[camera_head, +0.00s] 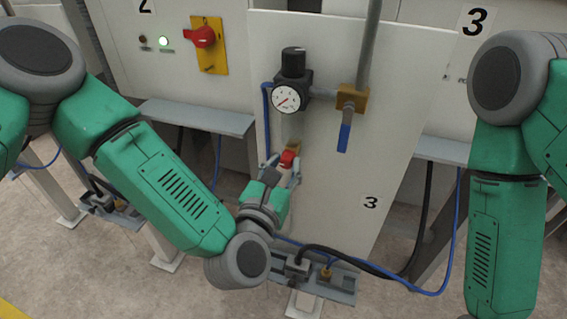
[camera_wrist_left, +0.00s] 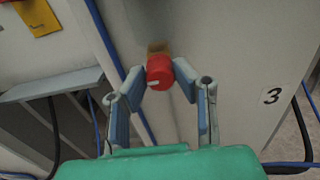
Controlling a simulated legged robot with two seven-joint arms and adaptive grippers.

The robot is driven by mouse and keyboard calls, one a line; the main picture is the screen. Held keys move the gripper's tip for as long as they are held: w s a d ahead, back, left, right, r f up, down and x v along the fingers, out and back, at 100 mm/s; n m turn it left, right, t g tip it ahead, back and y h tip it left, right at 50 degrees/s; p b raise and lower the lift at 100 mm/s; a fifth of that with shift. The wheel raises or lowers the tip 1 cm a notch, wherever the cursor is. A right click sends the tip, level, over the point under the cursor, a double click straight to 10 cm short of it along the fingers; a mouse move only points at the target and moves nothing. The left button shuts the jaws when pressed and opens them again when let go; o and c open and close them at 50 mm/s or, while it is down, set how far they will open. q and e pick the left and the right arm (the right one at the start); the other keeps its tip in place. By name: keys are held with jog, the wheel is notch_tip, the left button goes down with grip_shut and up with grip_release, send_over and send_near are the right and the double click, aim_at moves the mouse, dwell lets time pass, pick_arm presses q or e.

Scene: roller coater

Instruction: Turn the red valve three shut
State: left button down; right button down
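The red valve (camera_head: 287,159) is a small round red knob with a white mark, on a brass fitting on the panel labelled 3. My left gripper (camera_head: 283,171) reaches it from below and in front. In the left wrist view, the blue-grey fingers (camera_wrist_left: 160,78) slant inward, their tips at either side of the red valve (camera_wrist_left: 160,73). They look shut on it, with little or no gap at the sides. The white mark (camera_wrist_left: 153,83) on the knob's face points left and slightly down. My right gripper is out of view; only its green arm shows at the right.
A pressure gauge (camera_head: 289,97) and a blue-handled valve (camera_head: 344,135) sit above on the same white panel (camera_head: 400,110). A red switch on a yellow plate (camera_head: 209,45) is to the left. A bracket with cables (camera_head: 318,277) lies below my left gripper.

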pick_arm(q)
jog(key=shift+d+r, duration=0.1)
jog(key=shift+d, duration=0.1)
jog(key=shift+w+a, duration=0.25)
jog(key=shift+a, duration=0.15)
jog(key=shift+s+d+m, duration=0.1)
jog(key=shift+d+m, duration=0.15)
jog(key=shift+m, duration=0.35)
jog(key=shift+a+m+b, duration=0.15)
jog(key=shift+m+b, duration=0.2)
jog(key=shift+m, duration=0.85)
jog(key=m, duration=0.2)
jog(key=shift+m, duration=0.3)
jog(key=m, duration=0.2)
jog(key=shift+m, duration=0.4)
jog(key=m, duration=0.5)
jog(key=shift+d, duration=0.2)
jog(key=shift+f+m, duration=0.2)
jog(key=shift+m, duration=1.9)
